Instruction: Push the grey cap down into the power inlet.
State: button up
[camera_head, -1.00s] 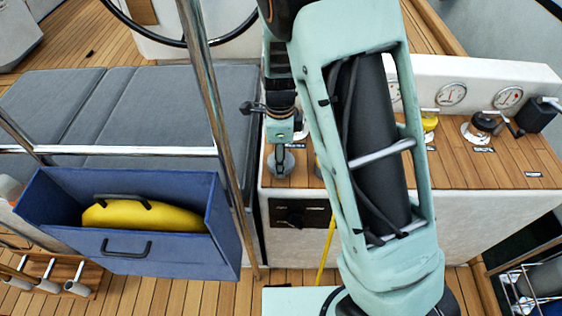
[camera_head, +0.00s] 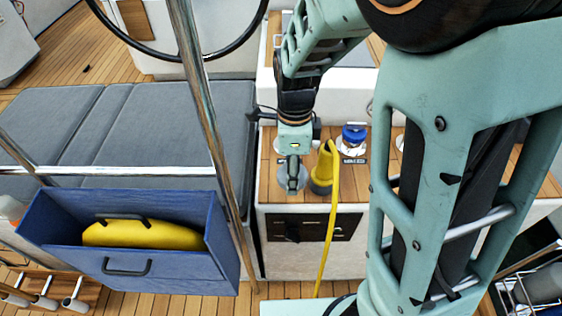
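My gripper (camera_head: 292,183) points down at the left end of the wooden console top. Its dark fingers look close together in a narrow column and seem shut. A round grey piece (camera_head: 301,180), which looks like the grey cap on the power inlet, lies directly under the fingertips. The fingers cover much of it. I cannot tell whether they touch it or how deep it sits. The inlet itself is hidden.
Just right of my gripper stands a yellow plug (camera_head: 322,176) with a yellow cable hanging over the console front. A blue-topped fitting (camera_head: 353,138) is behind it. A steel pole (camera_head: 209,110) and blue bin (camera_head: 170,277) are left. My arm hides the console's right side.

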jog(key=s+d+r+p, duration=0.3)
jog(key=s+r+p, duration=0.1)
jog(key=s+r, duration=0.1)
jog(key=shift+s+r, duration=0.35)
jog(key=shift+r, duration=0.1)
jog(key=shift+w, duration=0.15)
dwell(1.1)
